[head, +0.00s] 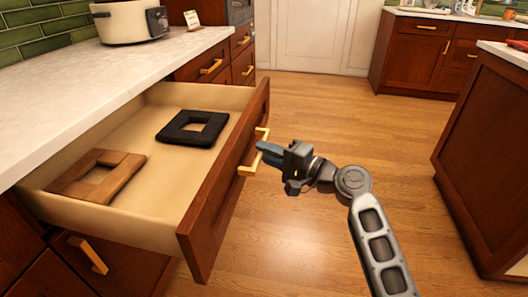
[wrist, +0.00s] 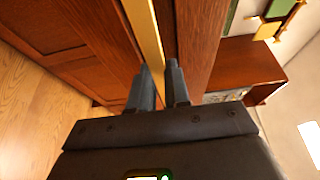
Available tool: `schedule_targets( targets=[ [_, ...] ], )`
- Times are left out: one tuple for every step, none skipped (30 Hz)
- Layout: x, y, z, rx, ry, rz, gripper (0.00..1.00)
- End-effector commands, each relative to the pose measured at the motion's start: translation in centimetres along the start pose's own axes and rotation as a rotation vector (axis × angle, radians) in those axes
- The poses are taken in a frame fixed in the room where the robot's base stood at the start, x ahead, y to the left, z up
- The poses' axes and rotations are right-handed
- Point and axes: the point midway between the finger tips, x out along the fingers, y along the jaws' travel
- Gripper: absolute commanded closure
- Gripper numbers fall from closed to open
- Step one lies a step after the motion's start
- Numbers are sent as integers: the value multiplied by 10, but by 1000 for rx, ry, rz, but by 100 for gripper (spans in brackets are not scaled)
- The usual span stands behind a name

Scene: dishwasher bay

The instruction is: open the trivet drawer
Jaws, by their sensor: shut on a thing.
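The trivet drawer (head: 222,187) stands far out from under the counter at the left of the head view. A black square trivet (head: 216,126) and a brown wooden square trivet (head: 122,181) lie flat inside it, apart from each other. The drawer's brass handle (head: 246,169) is on its front. My gripper (head: 266,150) is at the handle, with its fingers shut on the bar. The wrist view shows the handle bar (wrist: 145,35) running between the two fingertips (wrist: 161,80). The fingers hide a part of the handle in the head view.
A pale worktop (head: 75,90) lies above the drawer, with a cream cooker (head: 125,22) at its back. Other closed drawers (head: 215,72) stand beyond. An island cabinet (head: 487,165) is at the right. The wooden floor (head: 330,115) between is clear.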

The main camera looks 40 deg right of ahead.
Motion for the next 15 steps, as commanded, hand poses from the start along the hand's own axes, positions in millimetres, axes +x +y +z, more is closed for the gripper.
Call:
schedule_targets(
  targets=[
    [0, 1, 0, 0, 0, 3, 100],
    [0, 1, 0, 0, 0, 3, 100],
    [0, 1, 0, 0, 0, 3, 100],
    [0, 1, 0, 0, 0, 3, 100],
    [0, 1, 0, 0, 0, 3, 80],
    [0, 1, 0, 0, 0, 2, 76],
    [0, 1, 0, 0, 0, 2, 74],
    [0, 1, 0, 0, 0, 2, 71],
    [0, 1, 0, 0, 0, 2, 67],
    [0, 1, 0, 0, 0, 1, 64],
    [0, 1, 0, 0, 0, 1, 61],
    [0, 1, 0, 0, 0, 1, 57],
    [0, 1, 0, 0, 0, 1, 57],
    [0, 0, 0, 0, 0, 1, 57],
    [0, 0, 0, 0, 0, 1, 57]
  ],
)
